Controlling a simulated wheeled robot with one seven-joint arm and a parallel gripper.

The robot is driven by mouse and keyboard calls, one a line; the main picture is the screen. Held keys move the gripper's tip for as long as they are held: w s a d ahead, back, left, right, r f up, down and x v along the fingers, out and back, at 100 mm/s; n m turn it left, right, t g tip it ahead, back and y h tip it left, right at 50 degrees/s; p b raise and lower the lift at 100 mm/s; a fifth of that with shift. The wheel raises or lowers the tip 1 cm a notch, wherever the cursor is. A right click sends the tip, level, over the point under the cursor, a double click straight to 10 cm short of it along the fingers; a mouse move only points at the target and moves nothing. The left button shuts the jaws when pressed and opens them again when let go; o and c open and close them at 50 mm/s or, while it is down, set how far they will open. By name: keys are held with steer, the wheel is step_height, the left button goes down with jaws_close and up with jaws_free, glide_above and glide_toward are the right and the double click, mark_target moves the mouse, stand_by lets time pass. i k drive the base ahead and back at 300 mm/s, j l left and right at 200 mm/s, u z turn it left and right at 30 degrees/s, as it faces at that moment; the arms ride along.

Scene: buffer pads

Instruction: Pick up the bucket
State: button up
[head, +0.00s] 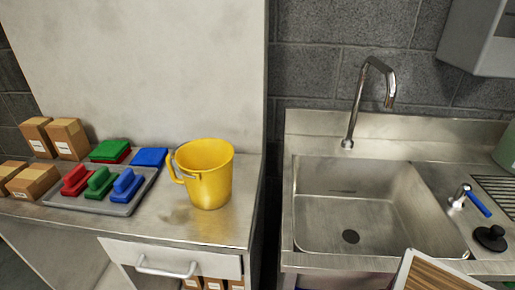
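A yellow bucket (208,181) stands upright on the metal counter (165,222) at the left, near the counter's right end. Its mouth faces up and a yellow handle sticks out on its left side. The inside bottom of the bucket is hidden. My gripper is not in view.
Left of the bucket, a grey tray (120,209) holds red, green and blue handled pads. Green and blue pads lie behind it, with cardboard boxes (68,138) farther left. A gap separates the counter from the sink (375,205), whose tap (356,105) rises behind the basin.

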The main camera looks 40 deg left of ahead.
mark_target(205, 165)
steer(key=l+u, duration=0.1)
steer(key=u, duration=0.75)
steer(key=l+u, duration=0.15)
steer(key=u, duration=0.25)
steer(key=j+u, duration=0.1)
steer(key=u, duration=0.6)
steer(key=i+j+u, duration=0.1)
steer(key=u, duration=0.25)
